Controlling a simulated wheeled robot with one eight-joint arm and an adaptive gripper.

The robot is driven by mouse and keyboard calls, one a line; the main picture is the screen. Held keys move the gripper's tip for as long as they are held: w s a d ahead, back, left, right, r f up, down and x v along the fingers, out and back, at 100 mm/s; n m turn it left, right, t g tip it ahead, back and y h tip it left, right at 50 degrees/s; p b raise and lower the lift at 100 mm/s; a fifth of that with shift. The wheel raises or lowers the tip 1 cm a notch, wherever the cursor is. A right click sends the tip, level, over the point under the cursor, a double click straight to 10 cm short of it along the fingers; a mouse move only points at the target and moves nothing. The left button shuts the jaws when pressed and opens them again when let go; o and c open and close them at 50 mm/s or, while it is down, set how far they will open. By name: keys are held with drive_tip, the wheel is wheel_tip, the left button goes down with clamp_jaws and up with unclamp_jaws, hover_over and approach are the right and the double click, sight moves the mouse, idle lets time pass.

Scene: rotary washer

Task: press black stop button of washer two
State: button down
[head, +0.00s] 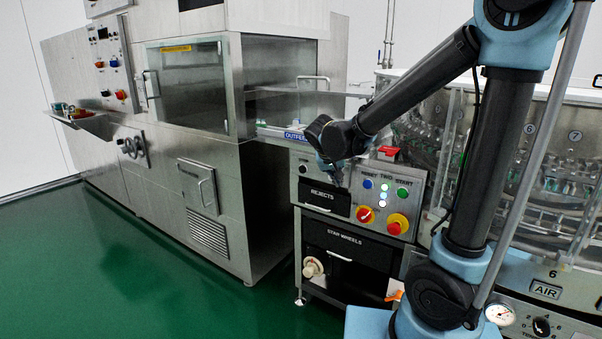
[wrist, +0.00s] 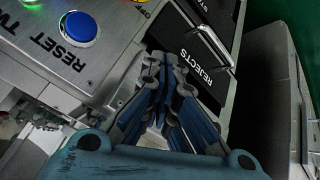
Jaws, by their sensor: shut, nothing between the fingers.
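The control panel marked TWO (head: 409,207) is a grey box with a blue RESET button (head: 367,184), a green START button (head: 402,192) and lit lamps (head: 383,197) between them. I cannot make out a black stop button on this panel. My gripper (head: 338,181) is shut and empty, pointing down in front of the REJECTS drawer, left of the panel. In the wrist view its fingertips (wrist: 162,60) are near the panel's edge, apart from the blue RESET button (wrist: 80,28).
The black REJECTS drawer (head: 322,199) has a protruding handle, also close by in the wrist view (wrist: 212,45). A small black knob (head: 303,169) is left of my gripper. A steel cabinet (head: 215,150) stands left, a glazed machine (head: 540,150) right. Green floor (head: 110,260) is clear.

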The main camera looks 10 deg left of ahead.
sight(302, 169)
drive_tip(key=a+f+t+y, duration=0.1)
drive_tip(key=a+f+t, duration=0.1)
drive_tip(key=a, duration=1.7)
drive_tip(key=shift+s+a+f+n+t+y, duration=0.3)
drive_tip(key=shift+f+n, duration=0.1)
drive_tip(key=shift+f, duration=0.3)
drive_tip(key=shift+w, duration=0.15)
drive_tip(key=shift+w+d, duration=0.55)
drive_tip(key=shift+w, duration=0.75)
drive_tip(key=shift+w+d, duration=0.6)
drive_tip(key=shift+w, duration=0.75)
drive_tip(key=shift+w+d, duration=0.55)
drive_tip(key=shift+w, duration=0.75)
drive_tip(key=shift+w+d, duration=0.3)
drive_tip(key=shift+w, duration=0.3)
drive_tip(key=shift+s, duration=0.1)
drive_tip(key=shift+s+a, duration=0.3)
drive_tip(key=shift+s, duration=0.35)
drive_tip(key=shift+s, duration=0.1)
